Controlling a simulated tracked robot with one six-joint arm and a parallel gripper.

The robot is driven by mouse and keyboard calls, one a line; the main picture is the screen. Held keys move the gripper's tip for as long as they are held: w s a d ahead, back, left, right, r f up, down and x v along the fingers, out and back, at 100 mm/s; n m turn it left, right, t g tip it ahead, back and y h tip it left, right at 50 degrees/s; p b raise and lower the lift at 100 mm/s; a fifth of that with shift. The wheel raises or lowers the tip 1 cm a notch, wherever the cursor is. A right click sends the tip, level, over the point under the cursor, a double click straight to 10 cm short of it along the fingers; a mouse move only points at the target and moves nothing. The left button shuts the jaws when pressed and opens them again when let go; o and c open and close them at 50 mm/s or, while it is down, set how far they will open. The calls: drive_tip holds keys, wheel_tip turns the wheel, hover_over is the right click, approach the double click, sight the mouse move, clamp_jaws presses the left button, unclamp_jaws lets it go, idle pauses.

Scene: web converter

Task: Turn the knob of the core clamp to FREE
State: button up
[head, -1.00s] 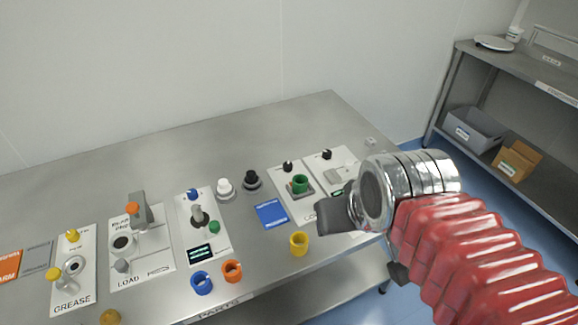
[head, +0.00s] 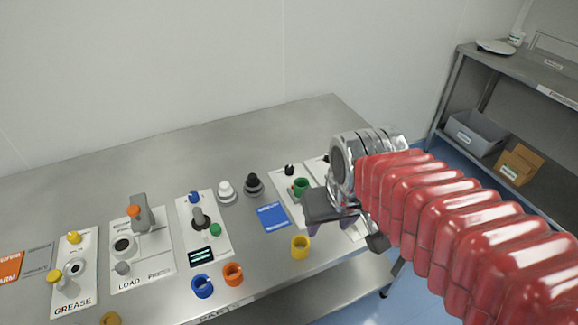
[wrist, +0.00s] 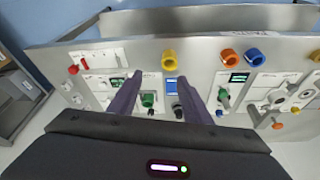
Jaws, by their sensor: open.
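A white panel (head: 283,181), its printed name partly hidden by my arm, carries a green cup-shaped part (head: 301,187) and a black knob (head: 289,170). I cannot read which panel is the core clamp, nor any FREE mark. In the wrist view the green part (wrist: 148,100) shows beside the left finger. My gripper (wrist: 159,79) is open and empty, its two purple fingers apart above the bench. In the head view my gripper (head: 328,224) hangs over the right-hand panels and covers much of them.
A blue card (head: 272,216) and a yellow ring (head: 300,247) lie near the gripper. Orange (head: 233,273) and blue (head: 202,286) rings lie near the bench's front edge. Black (head: 253,184) and white (head: 226,191) knobbed parts stand left. The bench's back strip is clear.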

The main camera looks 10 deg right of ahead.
sight(289, 167)
drive_tip(key=w+a+f+m, duration=0.1)
drive_tip(key=w+f, duration=0.1)
drive_tip(key=w, duration=0.9)
drive_tip(key=w+a+f+m+h, duration=0.1)
drive_tip(key=w+f+m, duration=0.1)
drive_tip(key=w, duration=0.8)
drive_tip(key=w+a+f+m, duration=0.1)
drive_tip(key=w+f, duration=0.1)
drive_tip(key=w, duration=0.9)
drive_tip(key=shift+w+a+m+t+h, duration=0.3)
drive_tip(key=shift+w+t, duration=0.05)
drive_tip(key=shift+t, duration=0.05)
drive_tip(key=shift+f, duration=0.2)
drive_tip(key=x, duration=1.3)
drive_tip(key=shift+f, duration=0.3)
drive_tip(key=shift+c, duration=0.4)
